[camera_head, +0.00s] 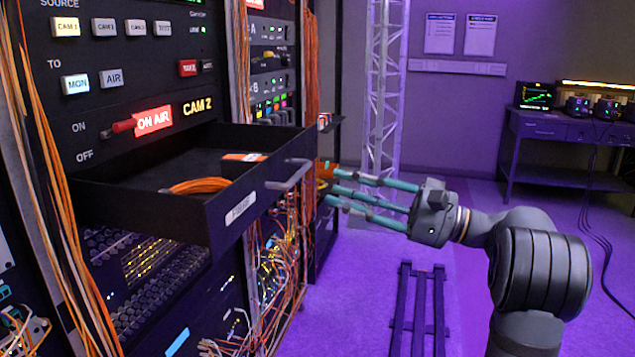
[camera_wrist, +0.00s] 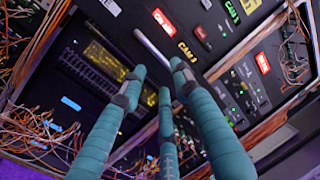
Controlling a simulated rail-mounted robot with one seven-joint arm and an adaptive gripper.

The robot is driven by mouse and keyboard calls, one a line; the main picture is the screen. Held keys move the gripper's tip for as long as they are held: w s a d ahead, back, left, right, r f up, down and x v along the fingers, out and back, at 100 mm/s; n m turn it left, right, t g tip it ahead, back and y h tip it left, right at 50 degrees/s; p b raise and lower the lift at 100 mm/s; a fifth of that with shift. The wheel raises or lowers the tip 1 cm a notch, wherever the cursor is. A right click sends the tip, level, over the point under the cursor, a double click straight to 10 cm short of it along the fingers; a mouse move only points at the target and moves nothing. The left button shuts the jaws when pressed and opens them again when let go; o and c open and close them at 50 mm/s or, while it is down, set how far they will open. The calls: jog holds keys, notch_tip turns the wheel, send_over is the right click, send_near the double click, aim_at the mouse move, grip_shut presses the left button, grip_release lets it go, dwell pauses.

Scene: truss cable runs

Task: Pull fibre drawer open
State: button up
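The fibre drawer (camera_head: 150,207) stands pulled out from the rack at the left in the head view. It is a black open-topped tray with a white label on its front, holding a coil of orange cable (camera_head: 200,185) and an orange-and-black item (camera_head: 243,157). Its grey bar handle (camera_head: 288,174) sticks out to the right; a grey bar that looks like this handle shows in the wrist view (camera_wrist: 150,45). My gripper (camera_head: 328,184) has teal fingers, spread apart and empty. Its tips are just right of the handle, apparently not around it; contact cannot be told.
Loose orange cables (camera_head: 290,225) hang down the rack beside and below the drawer. A lattice truss (camera_head: 385,95) stands behind my gripper. A low dark frame (camera_head: 418,310) lies on the purple floor, and a desk (camera_head: 560,130) stands at the far right.

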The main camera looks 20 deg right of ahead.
aim_at(297, 177)
jog(key=shift+v, duration=1.5)
jog(key=x, duration=1.2)
jog(key=shift+a, duration=0.1)
jog(key=shift+f, duration=0.1)
